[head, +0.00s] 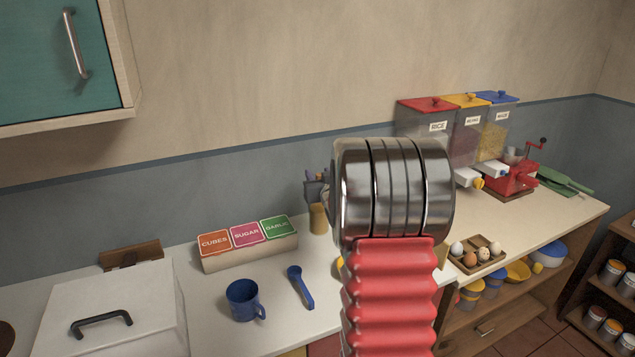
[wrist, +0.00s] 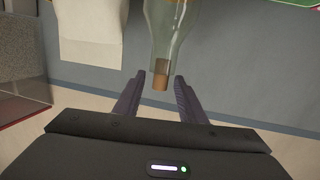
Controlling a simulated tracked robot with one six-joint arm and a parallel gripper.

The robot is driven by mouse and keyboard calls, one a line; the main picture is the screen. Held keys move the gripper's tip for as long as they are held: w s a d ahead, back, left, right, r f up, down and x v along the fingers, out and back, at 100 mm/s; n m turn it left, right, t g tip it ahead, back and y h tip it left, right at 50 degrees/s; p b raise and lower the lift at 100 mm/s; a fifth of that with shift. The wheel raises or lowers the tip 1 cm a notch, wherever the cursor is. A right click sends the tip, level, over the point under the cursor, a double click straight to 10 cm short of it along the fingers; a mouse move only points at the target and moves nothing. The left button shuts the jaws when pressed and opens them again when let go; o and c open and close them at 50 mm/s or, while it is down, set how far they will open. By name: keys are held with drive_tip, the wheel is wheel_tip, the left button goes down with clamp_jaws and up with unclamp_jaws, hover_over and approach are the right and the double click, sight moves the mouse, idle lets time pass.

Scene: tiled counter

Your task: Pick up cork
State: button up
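The cork (wrist: 160,76) is light brown and sits in the mouth of a clear glass bottle (wrist: 165,38) in the wrist view. The bottle's neck points down in that picture, towards my gripper. My gripper (wrist: 159,82) is open, with its two dark fingers on either side of the cork. A gap shows between the cork and each finger, and nothing is held. In the head view, my arm blocks the middle of the counter, and I cannot make out the cork or bottle there.
On the counter stand a blue mug (head: 243,299), a blue spoon (head: 300,287), a labelled box (head: 250,253) and a white lidded box (head: 115,312) at left. An egg tray (head: 476,255), dispensers (head: 433,125) and a red grinder (head: 515,177) stand at right.

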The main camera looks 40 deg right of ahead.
sight(319, 174)
clamp_jaws()
idle(0.4)
wheel_tip(319, 174, up, 10)
idle(0.6)
